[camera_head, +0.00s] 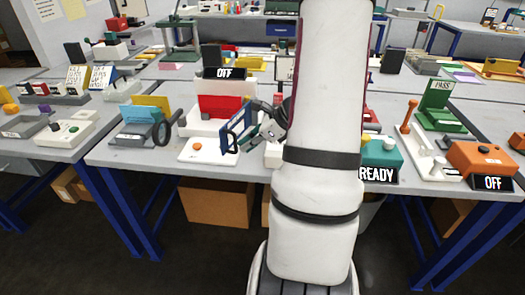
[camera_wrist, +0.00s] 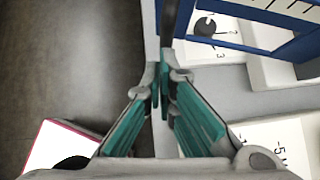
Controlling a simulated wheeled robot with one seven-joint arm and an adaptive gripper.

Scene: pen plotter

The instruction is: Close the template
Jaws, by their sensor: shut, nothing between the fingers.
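A blue slotted frame (camera_head: 236,127), which looks like the template, stands tilted up in front of a white-and-red machine (camera_head: 222,108) in the head view. In the wrist view the blue frame (camera_wrist: 268,38) fills the upper right, raised over white surfaces. My gripper (camera_head: 247,137) is just right of the frame in the head view; whether it touches the frame cannot be told. In the wrist view its teal fingers (camera_wrist: 162,88) are shut and empty, with a dark bar (camera_wrist: 168,18) beyond the tips. My arm hides part of the bench behind.
A white box with an orange button (camera_head: 197,148) sits at the bench front, left of my gripper. A black ring (camera_head: 165,131) stands further left. A white plate with a dark knob (camera_wrist: 206,27) lies beneath the frame.

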